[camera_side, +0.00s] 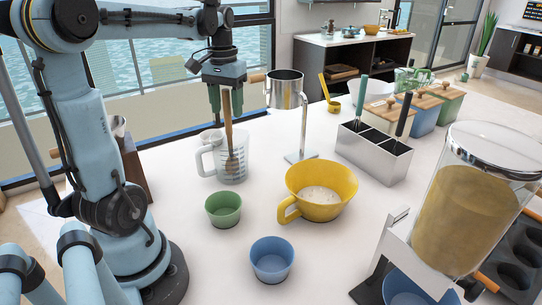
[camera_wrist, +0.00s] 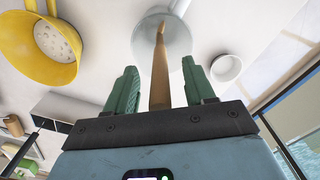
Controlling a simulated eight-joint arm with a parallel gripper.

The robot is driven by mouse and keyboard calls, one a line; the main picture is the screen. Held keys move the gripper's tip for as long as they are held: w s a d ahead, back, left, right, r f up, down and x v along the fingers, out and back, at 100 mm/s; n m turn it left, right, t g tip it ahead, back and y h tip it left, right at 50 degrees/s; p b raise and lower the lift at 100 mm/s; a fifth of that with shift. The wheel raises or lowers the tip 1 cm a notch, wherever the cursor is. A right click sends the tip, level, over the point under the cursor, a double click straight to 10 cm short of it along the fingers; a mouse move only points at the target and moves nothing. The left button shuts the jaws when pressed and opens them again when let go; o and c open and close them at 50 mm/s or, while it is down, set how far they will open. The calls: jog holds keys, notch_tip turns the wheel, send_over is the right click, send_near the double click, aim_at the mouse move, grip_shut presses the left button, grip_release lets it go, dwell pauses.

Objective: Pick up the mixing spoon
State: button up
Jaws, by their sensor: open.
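The mixing spoon (camera_side: 229,138) has a long wooden handle and stands nearly upright in a clear measuring jug (camera_side: 238,170). Its lower end shows through the jug wall. My gripper (camera_side: 227,106) points down above the jug, with the upper handle between its fingers. In the wrist view, the spoon's handle (camera_wrist: 160,80) runs between the two green fingers of my gripper (camera_wrist: 158,72). There is a gap on each side, so the fingers are open. The jug (camera_wrist: 181,40) lies beyond them.
A metal sifter (camera_side: 285,88) on a stand is close to the right of my gripper. A yellow bowl (camera_side: 318,187), a green cup (camera_side: 223,209) and a blue cup (camera_side: 272,262) stand in front. A metal utensil holder (camera_side: 373,155) and a large dispenser (camera_side: 460,210) are at right.

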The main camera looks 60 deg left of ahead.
jog(key=shift+f, duration=0.6)
jog(key=shift+c, duration=0.5)
grip_shut()
jog(key=shift+r, duration=0.15)
